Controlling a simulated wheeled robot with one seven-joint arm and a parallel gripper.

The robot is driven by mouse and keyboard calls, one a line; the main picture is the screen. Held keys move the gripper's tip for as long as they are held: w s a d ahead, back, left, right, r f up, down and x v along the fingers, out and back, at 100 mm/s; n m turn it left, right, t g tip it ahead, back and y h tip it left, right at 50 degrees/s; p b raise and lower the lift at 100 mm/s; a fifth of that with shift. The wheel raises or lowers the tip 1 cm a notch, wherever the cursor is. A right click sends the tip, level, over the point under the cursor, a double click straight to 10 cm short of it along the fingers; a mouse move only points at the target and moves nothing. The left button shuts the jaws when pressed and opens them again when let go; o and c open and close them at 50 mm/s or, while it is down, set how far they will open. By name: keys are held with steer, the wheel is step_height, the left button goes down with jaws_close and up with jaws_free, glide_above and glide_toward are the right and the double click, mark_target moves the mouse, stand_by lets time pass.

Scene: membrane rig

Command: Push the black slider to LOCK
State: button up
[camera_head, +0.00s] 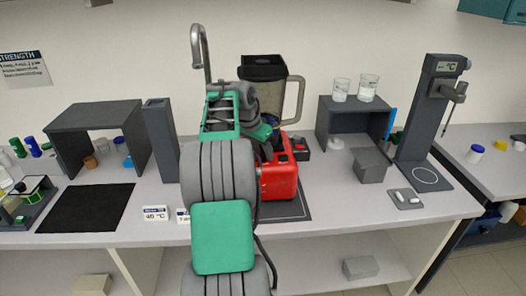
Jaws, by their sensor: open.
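I cannot make out the black slider or any LOCK mark; my arm hides much of the middle of the bench. A red appliance base (281,181) stands there on a dark mat (302,209), with a clear jug with a black lid (264,68) behind it. My gripper (272,141) is at the upper left of the red base, mostly hidden behind my green and grey arm. Its jaws are open, and I see nothing held between them. Whether it touches the base cannot be told.
A small black box with a red part (300,146) stands right of the red base. Grey shelves (97,115) and a tall grey block (160,140) are at left. A grey stand with a display (424,130) is at right. A black mat (86,208) lies bare.

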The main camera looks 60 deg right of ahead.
mark_target(257, 165)
steer(key=v, duration=0.7)
steer(key=shift+r+p, duration=0.2)
steer(key=shift+p, duration=0.2)
steer(key=shift+w+a, duration=0.1)
steer(key=shift+a, duration=0.05)
